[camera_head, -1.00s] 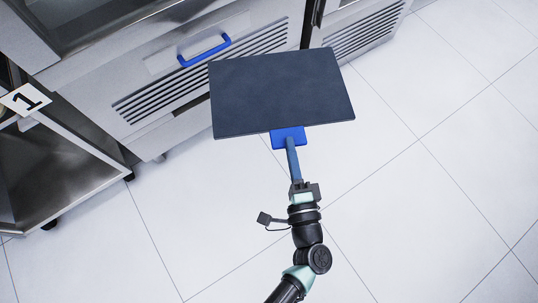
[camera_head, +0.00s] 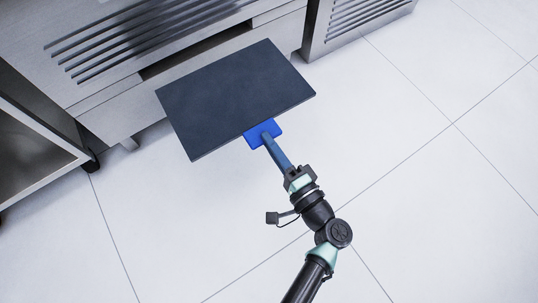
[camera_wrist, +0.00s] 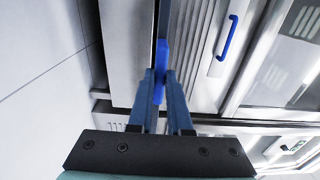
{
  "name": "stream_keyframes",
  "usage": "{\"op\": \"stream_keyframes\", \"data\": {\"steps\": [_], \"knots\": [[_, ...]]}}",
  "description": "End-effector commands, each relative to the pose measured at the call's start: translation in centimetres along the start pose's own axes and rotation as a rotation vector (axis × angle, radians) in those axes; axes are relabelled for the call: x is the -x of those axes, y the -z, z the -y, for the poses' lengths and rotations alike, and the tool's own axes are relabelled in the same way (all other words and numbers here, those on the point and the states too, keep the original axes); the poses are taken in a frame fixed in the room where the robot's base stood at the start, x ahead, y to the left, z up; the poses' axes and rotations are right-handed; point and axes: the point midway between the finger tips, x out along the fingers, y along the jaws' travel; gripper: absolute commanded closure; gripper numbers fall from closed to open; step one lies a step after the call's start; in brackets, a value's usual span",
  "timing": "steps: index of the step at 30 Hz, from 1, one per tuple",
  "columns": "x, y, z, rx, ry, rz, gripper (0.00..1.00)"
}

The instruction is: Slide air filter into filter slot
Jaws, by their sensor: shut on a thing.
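The air filter (camera_head: 235,98) is a dark flat rectangular panel with a blue grip block (camera_head: 262,132) on its near edge. My gripper (camera_head: 268,141) is shut on this blue block and holds the panel out in front, above the floor. The filter slot (camera_head: 190,58) is a dark horizontal opening low in the steel machine front, below the louvres. The panel's far edge is close to the slot in the picture and covers part of it; I cannot tell the gap. In the wrist view, the fingers (camera_wrist: 162,88) clasp the blue block (camera_wrist: 161,62), with the panel nearly edge-on beyond.
Louvres (camera_head: 140,38) run above the slot. A steel cart (camera_head: 35,150) stands at the left, and another louvred unit (camera_head: 350,25) at the upper right. A blue handle (camera_wrist: 228,37) shows on the machine in the wrist view. The tiled floor (camera_head: 430,190) at the right is clear.

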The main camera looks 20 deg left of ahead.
Motion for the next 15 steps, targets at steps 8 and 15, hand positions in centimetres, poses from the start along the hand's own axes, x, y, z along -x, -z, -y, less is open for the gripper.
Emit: {"op": "stream_keyframes", "data": {"steps": [8,15], "knots": [[-0.39,-0.17,-1.47,0.001,0.001,0.025,1.0],[-0.39,-0.17,-1.39,0.001,0.001,0.025,1.0]]}}
